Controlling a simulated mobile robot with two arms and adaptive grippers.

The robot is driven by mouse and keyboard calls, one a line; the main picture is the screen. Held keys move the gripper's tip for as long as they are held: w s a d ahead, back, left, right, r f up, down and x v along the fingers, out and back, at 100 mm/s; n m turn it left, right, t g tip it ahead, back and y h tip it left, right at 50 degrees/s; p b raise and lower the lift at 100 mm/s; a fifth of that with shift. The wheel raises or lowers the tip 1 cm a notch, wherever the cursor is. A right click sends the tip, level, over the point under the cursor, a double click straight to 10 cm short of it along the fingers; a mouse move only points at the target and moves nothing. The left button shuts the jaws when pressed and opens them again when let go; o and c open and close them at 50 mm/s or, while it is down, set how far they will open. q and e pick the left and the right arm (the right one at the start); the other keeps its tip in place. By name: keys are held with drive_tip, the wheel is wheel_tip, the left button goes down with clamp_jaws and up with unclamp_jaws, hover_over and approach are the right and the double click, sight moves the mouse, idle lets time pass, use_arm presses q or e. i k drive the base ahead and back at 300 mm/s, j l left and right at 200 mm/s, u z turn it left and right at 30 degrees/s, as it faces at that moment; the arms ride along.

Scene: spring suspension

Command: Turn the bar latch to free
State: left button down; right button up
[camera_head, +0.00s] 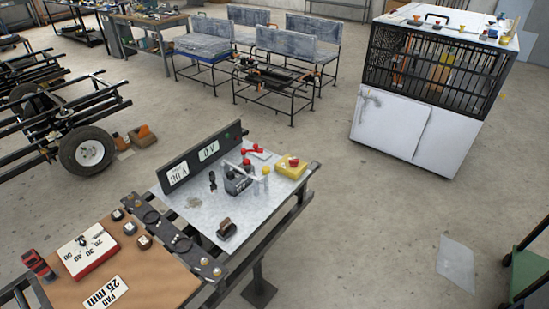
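A large machine stands at the upper right, with a black barred cage (435,68) above a white cabinet (410,130). A small grey bar-shaped fitting (371,97) sits on the upper left of the cabinet front, just below the cage. It may be the bar latch, but it is too small to tell its position. Coloured knobs and a dark handle (437,16) are on the white top. Neither of my grippers is in view.
A metal-topped bench (205,205) with meters, a red-knobbed device (237,178) and a yellow box (290,167) stands in front. A brown-topped table (150,285) is at lower left. A wheeled frame (85,150) is at left. Open floor (350,210) lies before the cabinet.

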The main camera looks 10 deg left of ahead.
sight(266, 169)
drive_tip(key=i+l, duration=0.2)
drive_tip(key=i, duration=0.3)
drive_tip(key=i+l+z, duration=0.1)
drive_tip(key=i+l, duration=0.15)
drive_tip(key=i, duration=0.25)
drive_tip(key=i+j, duration=0.35)
drive_tip(key=i+z, duration=0.05)
